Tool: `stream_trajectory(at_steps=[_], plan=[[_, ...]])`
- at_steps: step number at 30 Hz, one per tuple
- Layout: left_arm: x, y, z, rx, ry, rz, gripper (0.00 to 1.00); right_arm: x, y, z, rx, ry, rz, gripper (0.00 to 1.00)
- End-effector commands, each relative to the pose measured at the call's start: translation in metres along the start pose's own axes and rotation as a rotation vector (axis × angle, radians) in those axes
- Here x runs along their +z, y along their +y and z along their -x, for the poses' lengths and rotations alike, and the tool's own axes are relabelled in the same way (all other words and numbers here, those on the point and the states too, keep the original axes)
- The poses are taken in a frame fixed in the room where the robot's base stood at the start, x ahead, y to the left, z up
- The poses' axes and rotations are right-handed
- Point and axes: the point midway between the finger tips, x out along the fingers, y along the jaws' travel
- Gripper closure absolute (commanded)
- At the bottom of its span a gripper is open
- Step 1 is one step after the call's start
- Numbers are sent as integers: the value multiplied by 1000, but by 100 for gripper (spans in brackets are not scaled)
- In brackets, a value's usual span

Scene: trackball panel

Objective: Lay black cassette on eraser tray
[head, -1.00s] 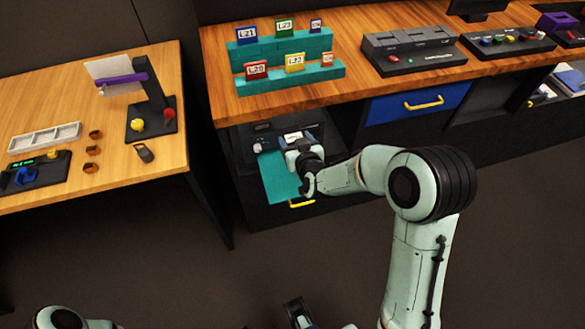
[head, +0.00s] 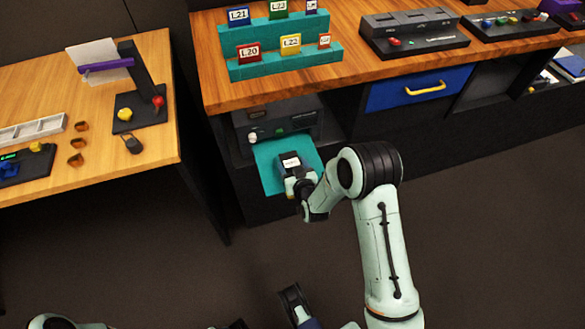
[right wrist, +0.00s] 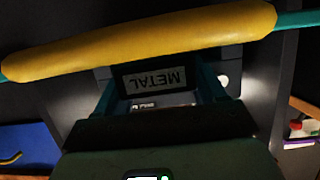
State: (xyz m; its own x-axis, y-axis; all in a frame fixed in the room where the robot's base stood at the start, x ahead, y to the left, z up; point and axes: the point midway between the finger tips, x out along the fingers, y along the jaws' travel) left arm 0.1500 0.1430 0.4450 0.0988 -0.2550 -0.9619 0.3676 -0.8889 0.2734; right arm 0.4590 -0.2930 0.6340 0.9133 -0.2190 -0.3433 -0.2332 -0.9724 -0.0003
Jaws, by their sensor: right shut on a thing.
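My right gripper (head: 291,172) is shut on the black cassette (head: 289,160), which has a white label. It holds the cassette over a teal pulled-out surface (head: 268,183), in front of the dark deck (head: 275,122) under the desk. In the right wrist view a dark piece marked METAL (right wrist: 154,79), upside down, shows between the fingers. I cannot tell which thing is the eraser tray; a white tray with compartments (head: 62,123) lies on the left table.
A yellow handle (right wrist: 140,38) crosses close to the right wrist camera. The wooden desk edge (head: 380,77) overhangs the deck. Teal racks (head: 285,68) with labelled cards stand on the desk. A blue drawer (head: 385,97) is to the right. The floor between the tables is free.

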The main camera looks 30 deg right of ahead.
Motion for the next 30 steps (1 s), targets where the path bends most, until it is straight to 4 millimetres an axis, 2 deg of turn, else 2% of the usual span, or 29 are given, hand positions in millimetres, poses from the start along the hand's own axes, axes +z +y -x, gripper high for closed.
stream_trajectory(at_steps=[2,14,15,17,28,30], plan=[[-3,-1,-3,-1,8,1,57,7,0,-3,0,0,0,64],[-7,-2,-5,-1,19,2,57,9,0,-3,0,2,0,64],[-8,-2,-5,-1,20,2,57,9,0,-3,0,1,0,24],[-7,-2,-4,-1,20,2,57,8,0,-3,0,1,0,5],[-4,-1,-1,0,11,1,57,5,0,-2,0,1,0,5],[-1,0,1,0,2,0,57,5,0,4,0,0,0,5]])
